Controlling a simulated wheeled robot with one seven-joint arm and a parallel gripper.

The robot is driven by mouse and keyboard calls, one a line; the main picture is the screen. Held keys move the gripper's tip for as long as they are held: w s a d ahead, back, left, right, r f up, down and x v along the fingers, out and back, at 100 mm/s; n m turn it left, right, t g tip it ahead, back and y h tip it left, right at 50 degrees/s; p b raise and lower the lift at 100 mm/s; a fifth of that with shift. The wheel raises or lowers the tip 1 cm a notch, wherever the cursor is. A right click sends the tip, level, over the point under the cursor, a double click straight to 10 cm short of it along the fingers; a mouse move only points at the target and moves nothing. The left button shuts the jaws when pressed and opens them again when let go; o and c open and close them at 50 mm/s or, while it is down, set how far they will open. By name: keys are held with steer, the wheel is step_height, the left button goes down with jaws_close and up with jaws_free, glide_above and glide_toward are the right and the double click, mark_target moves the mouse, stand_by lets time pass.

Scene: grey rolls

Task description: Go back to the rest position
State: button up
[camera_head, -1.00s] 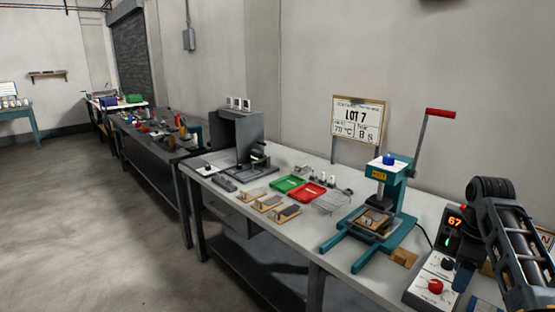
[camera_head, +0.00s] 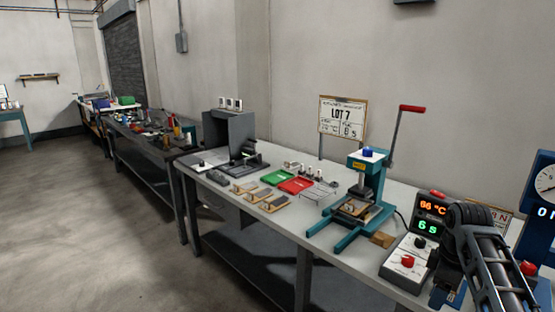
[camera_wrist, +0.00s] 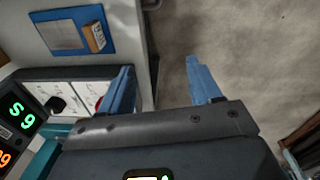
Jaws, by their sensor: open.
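My gripper (camera_wrist: 162,88) shows in the wrist view with its two blue fingers spread apart and nothing between them. It is above the table's front edge and the concrete floor. In the head view my arm comes in at the lower right, over the right end of the workbench (camera_head: 285,223), and the gripper itself is not visible there.
A teal press (camera_head: 368,180) with a red lever stands on the bench. A control box (camera_head: 405,262) with lit displays is close beside my arm. Green (camera_head: 278,176) and red (camera_head: 297,185) trays lie further left. The floor (camera_head: 80,230) at left is clear.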

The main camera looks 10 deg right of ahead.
steer(key=s+a+f+m+t, duration=0.25)
steer(key=s+a+f, duration=0.55)
steer(key=a+f, duration=0.45)
steer(key=s+a+f+m+t, duration=0.1)
steer(key=s+a+f+t, duration=0.15)
steer(key=s, duration=0.45)
steer(key=s+a+f+m+t, duration=0.1)
steer(key=s+a+t, duration=0.1)
steer(key=s+a, duration=0.3)
steer(key=s+a+r+m+t, duration=0.1)
steer(key=s+r+m+t, duration=0.15)
steer(key=s, duration=0.65)
steer(key=s+a+r+m+t, duration=0.1)
steer(key=s+r+t, duration=0.1)
steer(key=s+r, duration=0.6)
steer(key=s+a+r+m+t, duration=0.1)
steer(key=s+r+t, duration=0.1)
steer(key=s+r, duration=0.7)
step_height(320, 180, up, 7)
steer(key=shift+f+t, duration=0.15)
steer(key=shift+t, duration=0.2)
steer(key=shift+s, duration=0.1)
